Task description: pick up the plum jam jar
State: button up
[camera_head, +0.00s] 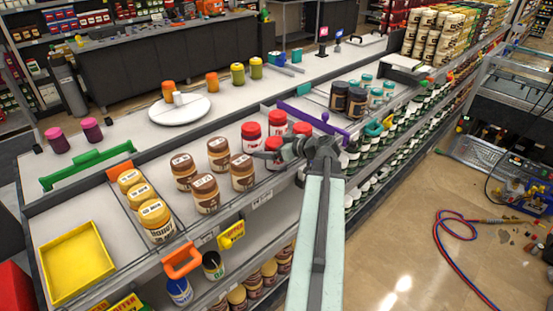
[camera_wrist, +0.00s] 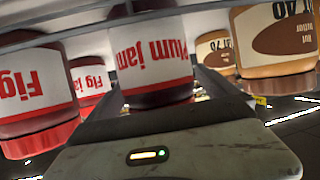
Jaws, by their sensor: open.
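The plum jam jar (camera_wrist: 158,55) fills the middle of the wrist view, close in front of my gripper. It has a white label with red "Plum jam" lettering, upside down in that view, and dark red contents; its lid is hidden. In the head view the red-lidded jar (camera_head: 273,144) at my gripper appears to be this one, partly covered by the jaws. My gripper (camera_head: 277,154) is open at the front of the red-lidded group. Whether the jaws touch the jar cannot be told.
Fig jam jars (camera_wrist: 35,85) stand left of the plum jar in the wrist view, and nut butter jars (camera_wrist: 275,45) stand right. In the head view, brown-lidded jars (camera_head: 218,153) stand left of my gripper. A purple divider (camera_head: 313,122) lies behind it. A yellow tray (camera_head: 75,262) is far left.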

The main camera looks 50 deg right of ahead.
jog(key=shift+w, duration=0.2)
jog(key=c, duration=2.1)
jog(key=shift+o, duration=0.2)
